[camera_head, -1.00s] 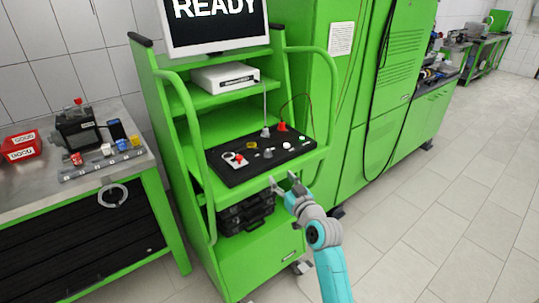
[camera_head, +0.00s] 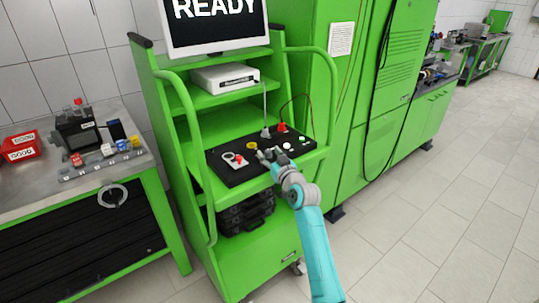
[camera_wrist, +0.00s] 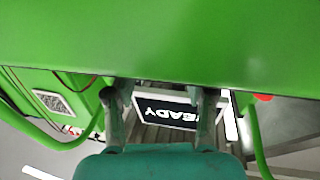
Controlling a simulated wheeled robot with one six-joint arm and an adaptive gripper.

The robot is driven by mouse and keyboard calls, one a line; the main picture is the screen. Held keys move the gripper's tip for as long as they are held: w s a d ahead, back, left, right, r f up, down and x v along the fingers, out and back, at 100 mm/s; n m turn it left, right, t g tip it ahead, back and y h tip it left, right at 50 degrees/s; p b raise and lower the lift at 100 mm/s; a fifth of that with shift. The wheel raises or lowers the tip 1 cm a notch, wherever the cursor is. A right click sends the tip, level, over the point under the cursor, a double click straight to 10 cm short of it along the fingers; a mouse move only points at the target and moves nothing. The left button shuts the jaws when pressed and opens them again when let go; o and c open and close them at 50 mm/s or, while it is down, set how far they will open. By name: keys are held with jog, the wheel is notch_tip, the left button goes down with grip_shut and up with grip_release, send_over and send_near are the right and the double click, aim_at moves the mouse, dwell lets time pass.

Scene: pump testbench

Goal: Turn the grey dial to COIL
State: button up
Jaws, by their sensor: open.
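The black control panel (camera_head: 233,176) lies on the cart's middle shelf, in the head view. My gripper (camera_head: 266,154) is open over the panel's front middle part. Its fingers cover the spot of the grey dial, so I cannot make out the dial, its pointer or the COIL label. I cannot tell whether the fingers touch the dial. In the wrist view both fingers of my gripper (camera_wrist: 161,103) are apart, with nothing visible held between them. The dial does not show there. The screen (camera_head: 215,25) reads READY and appears upside down in the wrist view (camera_wrist: 165,112).
On the panel are a red button (camera_head: 239,159), a yellow ring-like control (camera_head: 252,145) and pale knobs (camera_head: 287,146). Behind them stand a grey plug (camera_head: 265,132) and a red plug (camera_head: 282,127) with cables. Green cart rails (camera_head: 325,85) flank the shelf.

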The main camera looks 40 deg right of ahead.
jog(key=shift+w, duration=0.25)
grip_shut()
jog(key=shift+d+n+y, duration=0.2)
jog(key=shift+n+y, duration=0.4)
jog(key=shift+y, duration=0.3)
jog(key=n+y, duration=0.1)
jog(key=y, duration=0.1)
jog(key=n+y, duration=0.3)
jog(key=y, duration=0.1)
jog(key=shift+d+y, duration=0.3)
jog(key=shift+y, duration=0.1)
jog(key=shift+w+d+n+g+y, duration=0.1)
jog(key=shift+n+g+y, duration=0.7)
jog(key=shift+n+y, duration=0.6)
jog(key=shift+n+g+y, duration=0.8)
jog(key=shift+n+y, duration=0.2)
jog(key=shift+y, duration=1)
jog(key=shift+f, duration=0.1)
